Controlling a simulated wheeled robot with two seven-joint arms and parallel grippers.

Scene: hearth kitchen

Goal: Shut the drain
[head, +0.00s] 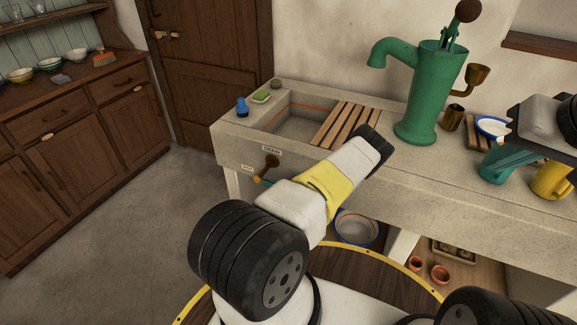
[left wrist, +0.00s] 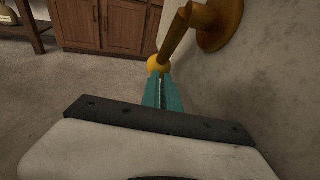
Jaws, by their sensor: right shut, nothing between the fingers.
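The drain lever (head: 266,168) is on the front of the stone sink (head: 228,143), under a label reading DRAIN. Its handle slopes down and left from a round brass mount to a ball knob. In the left wrist view the knob (left wrist: 158,65) is just at the fingertips of my left gripper (left wrist: 160,77); I cannot tell if they touch. Its teal fingers are close together with a thin slit between them. In the head view my left arm mostly hides this gripper. My right gripper (head: 490,168) is shut and empty over the counter at the right.
A slatted wooden board (head: 343,125) covers part of the basin. A green pump (head: 423,95) stands behind it. A yellow mug (head: 551,180) is near my right gripper. A basin (head: 356,228) is below. The floor at left is clear.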

